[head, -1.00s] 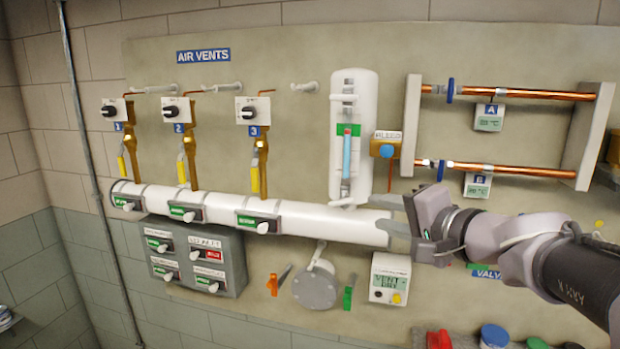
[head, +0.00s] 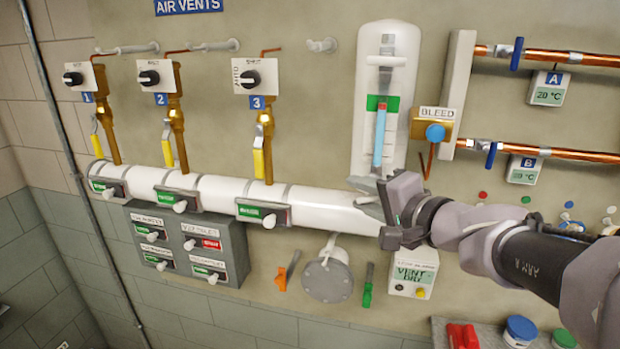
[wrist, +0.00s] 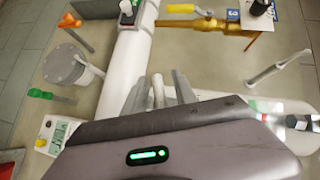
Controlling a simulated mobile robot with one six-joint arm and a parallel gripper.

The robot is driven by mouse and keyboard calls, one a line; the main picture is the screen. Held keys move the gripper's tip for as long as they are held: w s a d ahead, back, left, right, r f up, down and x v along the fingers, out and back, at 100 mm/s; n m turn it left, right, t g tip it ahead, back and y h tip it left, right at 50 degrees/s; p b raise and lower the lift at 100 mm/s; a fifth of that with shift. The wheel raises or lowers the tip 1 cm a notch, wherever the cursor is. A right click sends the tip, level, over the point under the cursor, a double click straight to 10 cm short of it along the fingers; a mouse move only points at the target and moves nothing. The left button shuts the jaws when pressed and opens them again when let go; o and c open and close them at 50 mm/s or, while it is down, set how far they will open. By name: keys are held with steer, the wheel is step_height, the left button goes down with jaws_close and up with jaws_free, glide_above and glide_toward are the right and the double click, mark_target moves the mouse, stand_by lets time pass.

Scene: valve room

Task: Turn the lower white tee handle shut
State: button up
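The sight gauge is a white upright plate (head: 360,130) with a blue level tube (head: 379,138) and a green label. An upper white tee handle (head: 386,60) sits near its top. The lower white tee handle (head: 361,183) is at the bottom end, partly hidden by my gripper in the head view. My gripper (head: 368,200) is right at this lower handle, just above the white pipe. In the wrist view, the handle's white end (wrist: 157,90) shows between my two grey fingers (wrist: 160,95). The fingers are spread with the handle between them; contact cannot be told.
The thick white pipe (head: 320,205) runs just below my gripper. A bleed valve with a blue knob (head: 435,133) is up and right. A round grey flange (head: 328,280), green lever (head: 367,287) and vent box (head: 414,275) lie below. Brass valves with yellow levers stand left.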

steer(key=shift+w, duration=0.1)
jaws_close()
steer(key=b, duration=0.3)
steer(key=shift+f, duration=0.4)
steer(key=b, duration=0.2)
steer(key=shift+f+m+t+y+b, duration=0.1)
steer(key=shift+m+t+y+b, duration=0.2)
steer(key=shift+m+t+b, duration=0.1)
steer(key=m+b, duration=0.1)
steer(key=b, duration=0.3)
steer(key=shift+t+y, duration=0.3)
steer(key=shift+t, duration=0.1)
steer(key=shift+a+r+m+t+b, duration=0.1)
steer(key=shift+r+m+t+b, duration=0.25)
steer(key=shift+r+b, duration=0.6)
steer(key=shift+f, duration=0.1)
